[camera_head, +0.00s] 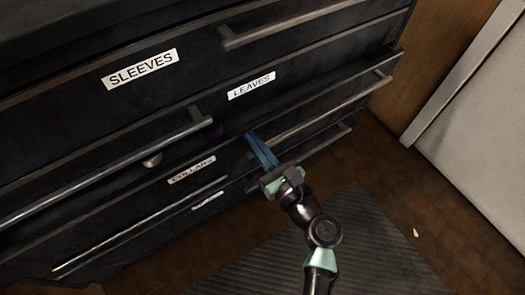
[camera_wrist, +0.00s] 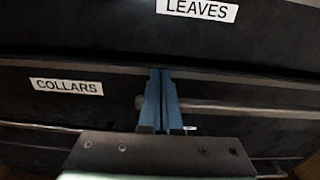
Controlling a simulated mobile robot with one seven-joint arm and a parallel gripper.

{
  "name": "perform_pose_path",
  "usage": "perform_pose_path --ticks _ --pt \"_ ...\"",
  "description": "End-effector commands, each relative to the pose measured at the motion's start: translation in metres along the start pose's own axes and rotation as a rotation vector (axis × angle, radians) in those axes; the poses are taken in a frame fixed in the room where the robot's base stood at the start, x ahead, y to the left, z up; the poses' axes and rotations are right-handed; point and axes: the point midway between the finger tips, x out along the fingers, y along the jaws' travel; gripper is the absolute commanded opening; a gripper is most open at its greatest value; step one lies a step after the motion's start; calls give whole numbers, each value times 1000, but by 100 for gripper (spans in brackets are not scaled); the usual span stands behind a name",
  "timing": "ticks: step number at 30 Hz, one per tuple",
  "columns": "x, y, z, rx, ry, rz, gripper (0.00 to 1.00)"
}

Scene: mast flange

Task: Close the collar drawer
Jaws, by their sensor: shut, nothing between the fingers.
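The collar drawer (camera_head: 225,161) is a wide dark drawer front with a white COLLARS label (camera_wrist: 67,87) and a metal bar handle (camera_head: 335,107) to the right of the label. Its top edge shows as a lighter strip in the wrist view and seems to stand out from the front above; how far is hard to tell. My gripper (camera_head: 262,151) has its blue fingers shut and empty. The fingertips (camera_wrist: 161,75) are at the drawer's upper front, right of the label and near the handle's left end. I cannot tell whether they touch it.
The LEAVES drawer (camera_wrist: 80,25) is directly above, and a SLEEVES label (camera_head: 140,69) is at upper left. Another long bar handle (camera_head: 110,168) sticks out on the left. A ribbed dark mat (camera_head: 350,240) lies on the brown floor. A pale panel (camera_head: 480,120) stands at right.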

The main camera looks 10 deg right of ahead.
Motion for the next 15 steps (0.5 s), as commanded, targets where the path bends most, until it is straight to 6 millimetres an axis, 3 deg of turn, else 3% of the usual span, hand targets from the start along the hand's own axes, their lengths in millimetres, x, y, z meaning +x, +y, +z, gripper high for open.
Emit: perform_pose_path --ticks 10,15 --pt "2 0 0 0 0 0 0" --pt "17 -1 2 0 -2 -1 0"
